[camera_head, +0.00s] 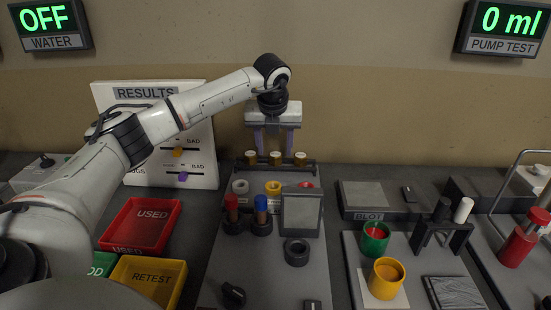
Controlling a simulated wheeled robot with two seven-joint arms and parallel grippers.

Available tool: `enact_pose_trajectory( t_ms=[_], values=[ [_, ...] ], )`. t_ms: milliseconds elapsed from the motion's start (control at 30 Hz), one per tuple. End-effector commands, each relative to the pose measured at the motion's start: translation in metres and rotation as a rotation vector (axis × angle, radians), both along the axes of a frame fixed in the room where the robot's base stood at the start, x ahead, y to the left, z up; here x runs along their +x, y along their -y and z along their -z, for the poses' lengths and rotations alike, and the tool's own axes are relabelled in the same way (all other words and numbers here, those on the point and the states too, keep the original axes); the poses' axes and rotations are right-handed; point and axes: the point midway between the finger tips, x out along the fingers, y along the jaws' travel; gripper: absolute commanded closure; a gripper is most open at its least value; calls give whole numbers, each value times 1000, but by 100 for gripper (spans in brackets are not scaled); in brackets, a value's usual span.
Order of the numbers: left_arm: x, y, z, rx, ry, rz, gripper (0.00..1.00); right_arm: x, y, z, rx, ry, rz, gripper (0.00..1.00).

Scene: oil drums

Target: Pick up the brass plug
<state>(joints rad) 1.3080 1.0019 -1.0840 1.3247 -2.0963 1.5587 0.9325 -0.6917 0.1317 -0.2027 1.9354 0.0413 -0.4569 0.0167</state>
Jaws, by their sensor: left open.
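Three brass-coloured round pieces stand in a row at the back of the grey board: a left one (251,157), a middle one (276,157) and a right one (300,158). I cannot tell which is the brass plug. My left gripper (275,147) points down over this row. Its two purple-grey fingers are spread, with the middle piece between and just below their tips. The gripper looks empty. Whether the fingertips touch anything is unclear. My right gripper is not in view.
In front of the row are a white ring (240,187), a yellow ring (273,187), red-topped (232,203) and blue-topped (261,204) pieces and an upright grey panel (301,213). Red (119,236) and yellow (151,280) bins lie left; green (375,240) and yellow (386,279) cups stand right.

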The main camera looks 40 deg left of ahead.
Motion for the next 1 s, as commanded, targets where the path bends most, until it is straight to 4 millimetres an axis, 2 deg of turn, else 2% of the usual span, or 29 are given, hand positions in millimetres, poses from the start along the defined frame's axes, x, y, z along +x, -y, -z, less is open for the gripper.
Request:
enact_pose_trajectory(
  t_ms=[100, 200, 433, 700, 1000],
  values=[
    [4, -4, 15, -1, -2, 0, 50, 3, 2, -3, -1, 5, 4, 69],
    [6, -5, 21, -1, -1, 0, 50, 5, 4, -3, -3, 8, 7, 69],
    [7, -6, 22, 0, 0, 1, 50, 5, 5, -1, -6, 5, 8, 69],
    [7, -6, 21, -1, 1, 0, 96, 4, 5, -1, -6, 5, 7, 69],
    [7, -6, 15, 0, 4, 0, 96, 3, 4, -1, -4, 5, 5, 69]
  ],
)
